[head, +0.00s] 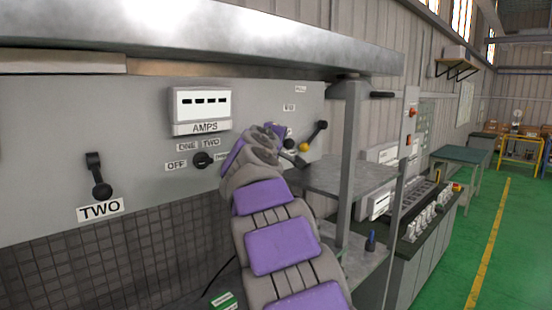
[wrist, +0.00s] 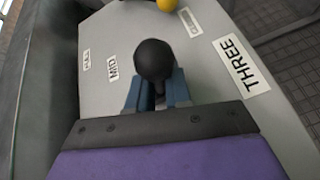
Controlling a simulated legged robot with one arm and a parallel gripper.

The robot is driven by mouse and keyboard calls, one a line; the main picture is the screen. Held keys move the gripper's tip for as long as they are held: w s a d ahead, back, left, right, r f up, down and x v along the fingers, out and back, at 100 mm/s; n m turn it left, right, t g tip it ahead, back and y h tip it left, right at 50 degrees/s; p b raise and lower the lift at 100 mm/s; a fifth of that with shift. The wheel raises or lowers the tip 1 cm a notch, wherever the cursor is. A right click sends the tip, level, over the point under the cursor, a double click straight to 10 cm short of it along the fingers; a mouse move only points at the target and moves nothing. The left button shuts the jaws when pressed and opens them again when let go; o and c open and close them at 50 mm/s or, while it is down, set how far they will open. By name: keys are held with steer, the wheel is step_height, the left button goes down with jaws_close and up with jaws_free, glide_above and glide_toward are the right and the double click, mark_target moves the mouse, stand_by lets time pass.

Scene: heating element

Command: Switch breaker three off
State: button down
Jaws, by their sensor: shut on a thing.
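Breaker three is marked by a white THREE label (wrist: 241,66) on the grey panel in the wrist view. A round black knob (wrist: 155,60) stands between the blue fingers of my gripper (wrist: 158,92), which is shut on it. MID (wrist: 112,68) and another small label (wrist: 86,61) lie to its left. A partly hidden label (wrist: 190,22) is beyond it, near a yellow knob (wrist: 167,4). In the head view my gripper (head: 278,134) is at the panel, and my arm hides the THREE label and most of the held knob.
Left of my arm are the AMPS meter (head: 203,106), a rotary switch (head: 203,160) and the breaker TWO lever (head: 97,175). Right of my gripper is a lever with a black tip (head: 322,126). A grey shelf (head: 340,178) and post (head: 352,150) stand close on the right.

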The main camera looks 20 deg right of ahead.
steer(key=f+m+b, duration=0.1)
steer(key=b, duration=0.3)
steer(key=f+m+t+h+b, duration=0.1)
steer(key=m+b, duration=0.1)
steer(key=b, duration=0.3)
steer(key=shift+w+d+m+h, duration=0.2)
steer(key=shift+m+h, duration=0.1)
steer(key=shift+w+f+m+b, duration=0.2)
steer(key=shift+m+b, duration=0.2)
steer(key=shift+b, duration=0.35)
steer(key=c, duration=1.1)
jaws_free()
steer(key=shift+c, duration=0.2)
steer(key=shift+r, duration=0.1)
steer(key=shift+d, duration=0.15)
steer(key=shift+r+t, duration=0.1)
steer(key=shift+t, duration=0.2)
